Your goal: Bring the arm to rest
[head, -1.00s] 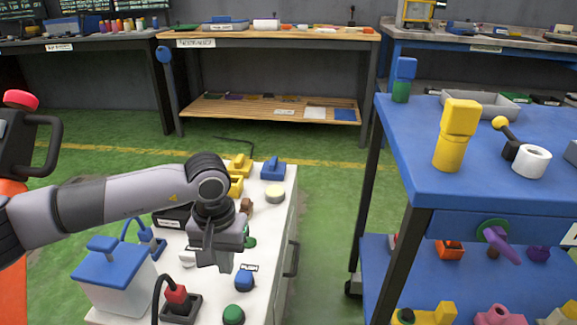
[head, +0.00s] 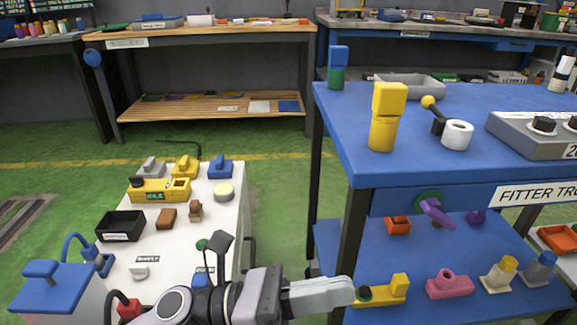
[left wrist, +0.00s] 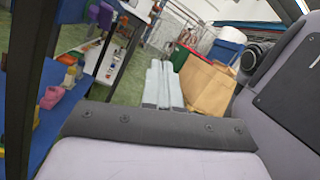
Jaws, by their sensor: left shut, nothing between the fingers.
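My left gripper (head: 345,291) is at the bottom middle of the head view, shut and empty, pointing right. Its fingertips are in front of the near left leg of the blue trolley (head: 343,150) in the picture; I cannot tell whether they touch anything. In the left wrist view the closed pale fingers (left wrist: 162,84) have nothing between them. My left arm is bent low across the front of the white worktop (head: 225,230). My right gripper is not in view.
The trolley's lower shelf (head: 330,240) holds a yellow part (head: 382,292) close to the fingertips and a pink part (head: 449,284). Green floor (head: 280,200) lies between.

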